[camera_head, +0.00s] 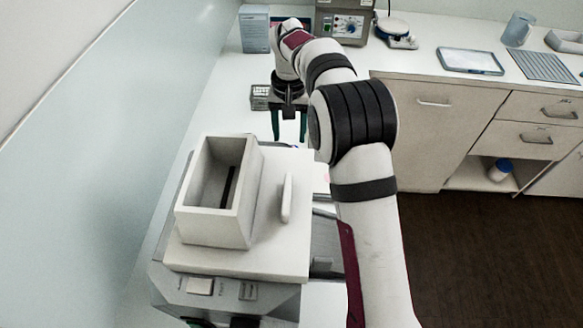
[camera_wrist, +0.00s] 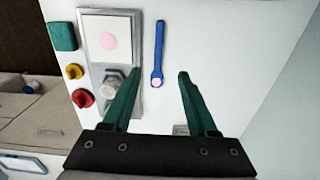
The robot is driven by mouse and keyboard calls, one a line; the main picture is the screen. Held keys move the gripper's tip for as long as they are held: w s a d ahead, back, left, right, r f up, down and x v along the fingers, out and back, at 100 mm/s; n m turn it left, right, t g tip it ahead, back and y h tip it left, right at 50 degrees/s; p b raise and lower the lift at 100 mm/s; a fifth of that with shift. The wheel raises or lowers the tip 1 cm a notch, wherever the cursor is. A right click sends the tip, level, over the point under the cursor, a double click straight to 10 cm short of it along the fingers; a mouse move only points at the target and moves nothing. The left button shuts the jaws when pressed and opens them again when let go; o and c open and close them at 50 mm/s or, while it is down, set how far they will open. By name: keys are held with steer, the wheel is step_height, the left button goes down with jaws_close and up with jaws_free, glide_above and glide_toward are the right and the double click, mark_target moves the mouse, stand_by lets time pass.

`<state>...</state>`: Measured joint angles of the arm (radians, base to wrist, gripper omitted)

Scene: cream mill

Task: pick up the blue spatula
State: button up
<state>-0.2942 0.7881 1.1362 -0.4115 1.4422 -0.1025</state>
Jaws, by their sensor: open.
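The blue spatula (camera_wrist: 158,50) shows in the wrist view as a long, thin blue handle with a rounded end holding a small pale pink patch. It lies on a white surface, beside a grey-framed plate. My gripper (camera_wrist: 157,75) is open, its two green fingers apart, with the spatula's rounded end between the fingertips in the picture. The gap in height between fingers and spatula cannot be told. In the head view my gripper (camera_head: 289,125) points down beyond the white box-shaped machine, and the spatula cannot be made out there.
In the wrist view, a plate with a pink blob (camera_wrist: 110,38), a metal knob (camera_wrist: 112,84), and red (camera_wrist: 83,98), yellow (camera_wrist: 75,72) and green (camera_wrist: 62,36) parts sit left of the spatula. The white hopper machine (camera_head: 275,245) stands in front of the gripper in the head view.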

steer(key=f, duration=1.5)
steer(key=shift+s+d+f, duration=0.15)
steer(key=shift+s+f, duration=0.05)
jaws_close()
